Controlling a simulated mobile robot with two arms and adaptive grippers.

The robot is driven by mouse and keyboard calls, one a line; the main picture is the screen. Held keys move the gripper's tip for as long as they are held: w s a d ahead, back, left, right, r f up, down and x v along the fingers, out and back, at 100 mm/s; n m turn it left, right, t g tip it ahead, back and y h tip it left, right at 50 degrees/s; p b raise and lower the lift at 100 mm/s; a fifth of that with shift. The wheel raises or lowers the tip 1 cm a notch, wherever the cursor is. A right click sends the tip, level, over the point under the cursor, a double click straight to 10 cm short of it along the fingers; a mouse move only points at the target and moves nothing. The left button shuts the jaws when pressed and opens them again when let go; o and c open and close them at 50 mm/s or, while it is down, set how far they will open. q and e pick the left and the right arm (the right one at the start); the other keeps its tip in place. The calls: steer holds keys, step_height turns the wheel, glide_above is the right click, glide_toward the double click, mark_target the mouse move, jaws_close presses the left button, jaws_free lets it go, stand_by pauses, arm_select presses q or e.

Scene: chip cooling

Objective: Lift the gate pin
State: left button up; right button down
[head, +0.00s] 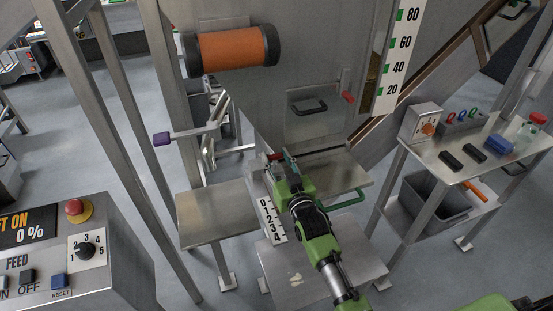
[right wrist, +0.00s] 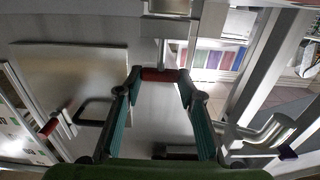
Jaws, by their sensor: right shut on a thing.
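My right gripper (head: 279,157) reaches up from the bottom of the head view to the front of the metal chute, just above the 0–4 scale plate (head: 271,220). In the right wrist view its two teal fingers (right wrist: 160,78) are closed on a small red grip (right wrist: 159,75), which looks like that of the gate pin. A bit of this red grip (head: 274,156) shows at the fingertips in the head view. Above the grip, a metal bracket (right wrist: 173,27) shows. The fingers hide most of the pin, so I cannot tell how far it sits in its hole. My left gripper is not in view.
A hatch with a black handle (head: 309,106) and a separate red-ended lever (head: 348,97) are above right. A green bar handle (head: 345,201) is right of my gripper. A purple-ended lever (head: 162,139) sticks out left. A side table (head: 438,150) stands right, a control panel (head: 95,250) lower left.

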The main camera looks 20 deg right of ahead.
steer(key=c, duration=1.4)
jaws_free()
steer(key=shift+o, duration=0.2)
steer(key=shift+s+f, duration=0.1)
steer(key=shift+s, duration=0.05)
steer(key=s, duration=1.1)
steer(key=shift+s+d, duration=0.2)
steer(key=shift+s, duration=0.2)
